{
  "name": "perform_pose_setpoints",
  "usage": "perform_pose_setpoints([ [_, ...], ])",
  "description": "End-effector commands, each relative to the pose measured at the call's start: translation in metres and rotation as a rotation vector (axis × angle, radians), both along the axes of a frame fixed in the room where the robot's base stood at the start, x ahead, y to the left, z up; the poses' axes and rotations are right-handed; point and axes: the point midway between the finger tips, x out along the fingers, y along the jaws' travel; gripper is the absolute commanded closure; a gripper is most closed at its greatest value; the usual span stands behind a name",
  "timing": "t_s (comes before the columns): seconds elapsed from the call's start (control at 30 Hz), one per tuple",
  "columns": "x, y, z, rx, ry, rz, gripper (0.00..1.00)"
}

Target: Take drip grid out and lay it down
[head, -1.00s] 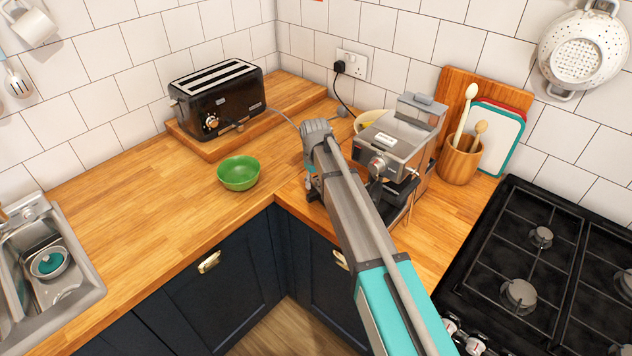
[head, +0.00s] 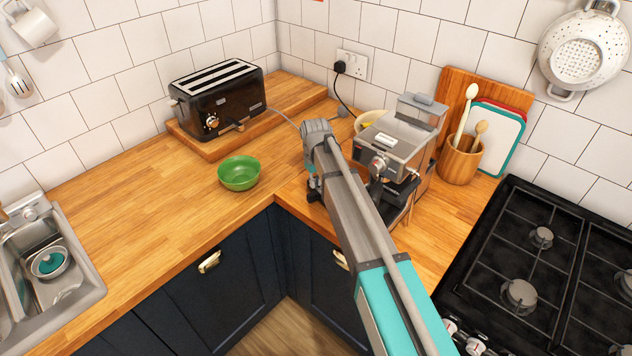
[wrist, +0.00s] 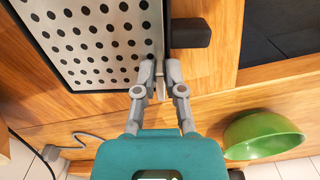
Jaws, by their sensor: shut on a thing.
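The drip grid (wrist: 97,45) is a pale metal plate with rows of dark round holes, at the upper left of the wrist view. A dark rim runs along its left and lower sides. My gripper (wrist: 160,78) is shut on a small tab at the grid's near edge. I cannot tell whether the grid is raised clear of its tray. In the head view the silver coffee machine (head: 397,140) stands in the corner, and my arm hides the fingers and most of the grid area.
A green bowl (head: 239,173) stands on the worktop left of the machine, with bare wood around it. The black toaster (head: 218,100) is on a board behind. A utensil pot (head: 459,161) and the hob (head: 535,260) are to the right.

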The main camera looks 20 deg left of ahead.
Motion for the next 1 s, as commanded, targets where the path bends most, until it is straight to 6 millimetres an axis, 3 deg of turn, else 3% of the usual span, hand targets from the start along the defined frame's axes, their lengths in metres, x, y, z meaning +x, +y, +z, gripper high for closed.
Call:
perform_pose_setpoints([
  [1.0,0.000,0.000,0.018,0.000,0.000,0.000,1.00],
])
